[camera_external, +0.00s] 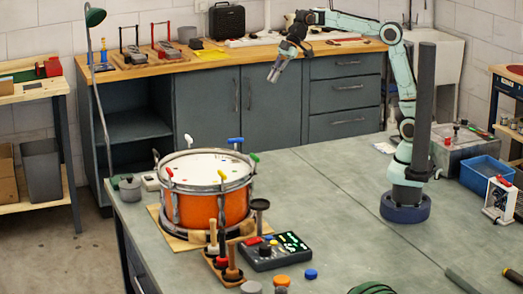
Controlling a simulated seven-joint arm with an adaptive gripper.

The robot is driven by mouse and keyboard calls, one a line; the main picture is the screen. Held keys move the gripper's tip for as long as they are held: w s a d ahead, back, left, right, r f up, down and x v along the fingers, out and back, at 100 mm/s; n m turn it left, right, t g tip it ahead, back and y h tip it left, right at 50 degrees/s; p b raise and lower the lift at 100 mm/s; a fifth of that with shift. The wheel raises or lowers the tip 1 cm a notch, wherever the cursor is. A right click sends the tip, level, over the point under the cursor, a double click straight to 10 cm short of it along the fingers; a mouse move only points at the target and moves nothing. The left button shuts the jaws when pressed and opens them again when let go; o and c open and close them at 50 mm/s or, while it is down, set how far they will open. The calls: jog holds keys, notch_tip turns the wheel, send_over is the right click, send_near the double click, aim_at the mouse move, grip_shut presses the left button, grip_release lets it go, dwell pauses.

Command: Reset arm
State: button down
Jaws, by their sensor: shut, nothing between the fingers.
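My gripper (274,74) is raised high above the bench, in the upper middle of the view. Its fingers point down and a little left, and it is shut and empty. It is far above and to the right of the orange drum (232,208) and touches nothing. The drum stands upright on a wooden board on the green-grey bench (335,195), with several coloured-handled pieces around its rim.
A black control box with buttons (268,254) and a wooden rack of handled tools (222,267) stand in front of the drum. A green lamp (95,17) rises at left. A blue bin (486,172) sits at right. The bench middle is clear.

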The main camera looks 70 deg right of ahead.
jog(key=s+d+f+m+g+h, duration=0.1)
jog(key=s+d+f+m, duration=0.3)
jog(key=s, duration=0.5)
jog(key=s+d+f+m+g+h, duration=0.1)
jog(key=s+d+f+m+h, duration=0.1)
jog(key=s+d+f+m, duration=0.2)
jog(key=s+d+f+m+g+h, duration=0.1)
jog(key=s+f+m, duration=0.5)
jog(key=s, duration=0.8)
notch_tip(320, 180, down, 2)
jog(key=d+g, duration=0.1)
jog(key=d, duration=0.1)
jog(key=shift+s+d+f+h, duration=0.2)
jog(key=shift+d+f+h, duration=0.05)
jog(key=shift+d+h, duration=0.15)
